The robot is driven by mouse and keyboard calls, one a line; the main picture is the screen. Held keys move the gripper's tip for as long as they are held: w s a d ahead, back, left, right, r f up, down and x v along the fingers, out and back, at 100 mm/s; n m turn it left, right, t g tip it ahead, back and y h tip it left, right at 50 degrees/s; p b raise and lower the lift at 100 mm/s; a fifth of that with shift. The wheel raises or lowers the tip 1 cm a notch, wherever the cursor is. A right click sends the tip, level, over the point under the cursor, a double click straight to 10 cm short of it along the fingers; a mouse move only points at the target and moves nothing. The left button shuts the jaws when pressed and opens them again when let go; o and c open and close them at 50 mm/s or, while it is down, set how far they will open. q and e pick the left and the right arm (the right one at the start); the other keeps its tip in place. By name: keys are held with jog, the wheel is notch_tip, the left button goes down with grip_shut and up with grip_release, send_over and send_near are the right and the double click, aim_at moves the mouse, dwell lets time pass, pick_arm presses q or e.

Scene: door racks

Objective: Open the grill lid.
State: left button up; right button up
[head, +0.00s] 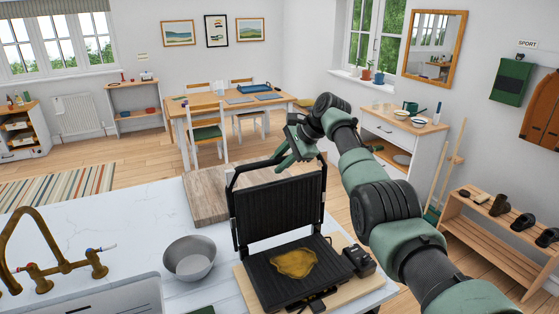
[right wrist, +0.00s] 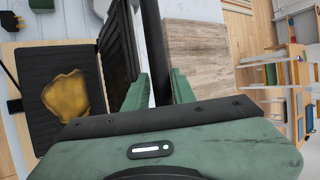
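The grill (head: 290,283) stands on a wooden board on the counter. Its black ribbed lid (head: 277,208) stands raised, roughly upright, above the lower plate. A yellow-brown piece of food (head: 293,263) lies on the lower plate. My right gripper (head: 284,156) is at the top of the lid, at its handle bar (head: 250,168). In the right wrist view the dark bar (right wrist: 154,40) runs between the two green fingers, which appear closed against it. The lid shows edge-on there (right wrist: 119,50). My left gripper is not in view.
A grey metal bowl (head: 190,258) stands left of the grill. A wooden cutting board (head: 205,198) lies behind it on the counter. A brass tap (head: 45,250) and sink are at the left. A dining table (head: 225,108) stands farther back.

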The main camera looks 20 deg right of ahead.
jog(key=shift+o, duration=0.8)
jog(key=shift+f, duration=0.1)
jog(key=shift+w, duration=0.2)
jog(key=b+v, duration=0.3)
jog(key=v, duration=0.3)
jog(key=shift+s+d+r+b, duration=0.2)
jog(key=shift+b, duration=0.2)
jog(key=shift+s+d+r, duration=0.15)
jog(key=shift+s+r, duration=0.1)
jog(key=shift+r, duration=0.25)
